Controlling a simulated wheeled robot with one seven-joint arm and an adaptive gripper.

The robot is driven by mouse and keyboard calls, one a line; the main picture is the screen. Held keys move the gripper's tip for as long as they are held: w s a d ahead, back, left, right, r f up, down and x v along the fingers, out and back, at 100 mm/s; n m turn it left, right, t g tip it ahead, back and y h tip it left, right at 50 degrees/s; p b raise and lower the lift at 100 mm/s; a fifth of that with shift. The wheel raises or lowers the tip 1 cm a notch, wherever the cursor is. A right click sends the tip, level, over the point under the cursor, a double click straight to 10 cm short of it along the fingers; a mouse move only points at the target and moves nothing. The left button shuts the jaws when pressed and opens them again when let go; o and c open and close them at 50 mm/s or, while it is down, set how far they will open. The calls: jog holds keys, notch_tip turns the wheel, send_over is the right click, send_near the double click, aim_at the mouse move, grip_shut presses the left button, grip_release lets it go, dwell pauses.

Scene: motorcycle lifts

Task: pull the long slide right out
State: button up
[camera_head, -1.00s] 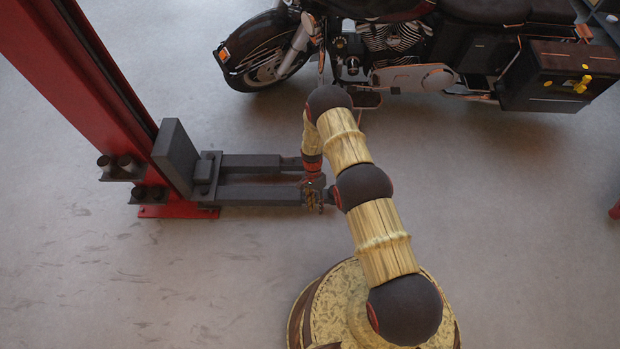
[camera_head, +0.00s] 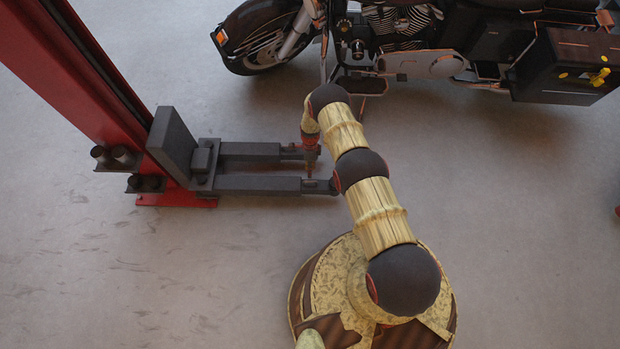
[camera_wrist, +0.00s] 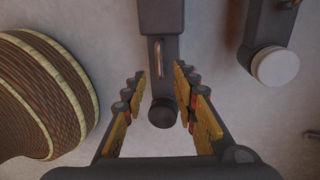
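The long slide (camera_head: 318,187) is the dark inner bar at the right end of the nearer lift arm (camera_head: 258,185). In the wrist view the slide (camera_wrist: 162,84) runs down the middle, with a bronze-coloured loop handle (camera_wrist: 157,55) on it and a dark round pad (camera_wrist: 163,113) at its end. My gripper (camera_wrist: 159,76) is open, its fingers on either side of the slide, the handle lying around the fingertips. No grip on it shows. In the head view my gripper (camera_head: 311,168) points down over the slide's end; my arm partly hides that end.
A second, shorter lift arm (camera_head: 250,152) lies beyond, parallel; its pale round pad (camera_wrist: 275,66) shows right in the wrist view. The red post (camera_head: 75,85) stands left. A motorcycle (camera_head: 430,50) stands behind. The floor right of my arm (camera_head: 510,220) is clear.

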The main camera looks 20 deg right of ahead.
jog(key=f, duration=0.2)
jog(key=s+f+b, duration=0.1)
jog(key=f, duration=0.1)
jog(key=f+b, duration=0.1)
jog(key=f, duration=0.2)
jog(key=shift+s+a, duration=0.2)
jog(key=shift+a, duration=0.05)
jog(key=shift+c, duration=0.5)
grip_shut()
